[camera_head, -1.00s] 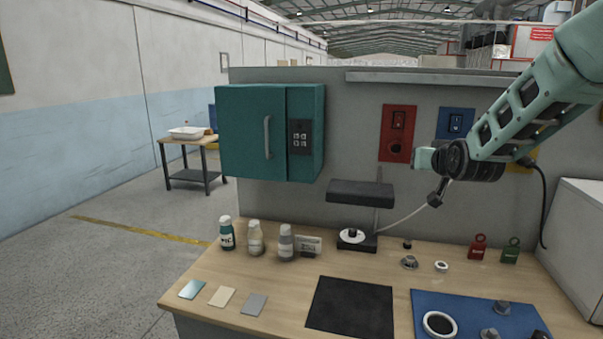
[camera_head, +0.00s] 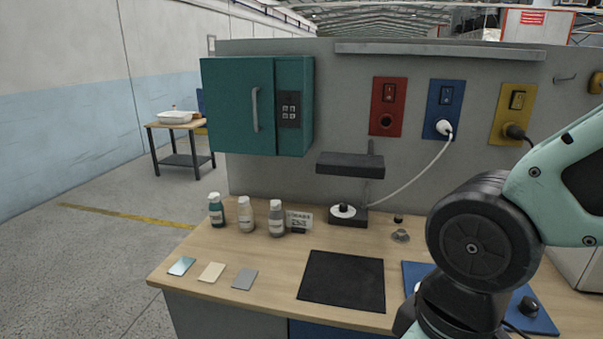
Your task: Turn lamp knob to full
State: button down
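The lamp stands at the back of the bench: a flat black head (camera_head: 350,165) on a thin post above a small black base (camera_head: 360,219). A round white knob-like piece (camera_head: 343,211) with a dark top sits on the base. Any mark showing its setting is too small to read. A pale cord runs from the lamp to a white plug (camera_head: 444,127) on the blue wall panel (camera_head: 443,97). My arm fills the lower right, to the right of the lamp and apart from it. My gripper is outside the view.
A teal cabinet (camera_head: 237,105) hangs at the left. A black mat (camera_head: 342,281) lies in front. My arm hides much of the blue mat (camera_head: 412,271). The bench between lamp and black mat is mostly clear.

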aim_at(343, 207)
jog(key=i+j+z, duration=0.25)
jog(key=i, duration=0.2)
jog(key=i+j+z, duration=0.3)
jog(key=i+l+u, duration=0.1)
jog(key=j+z, duration=0.1)
jog(key=i+j, duration=0.05)
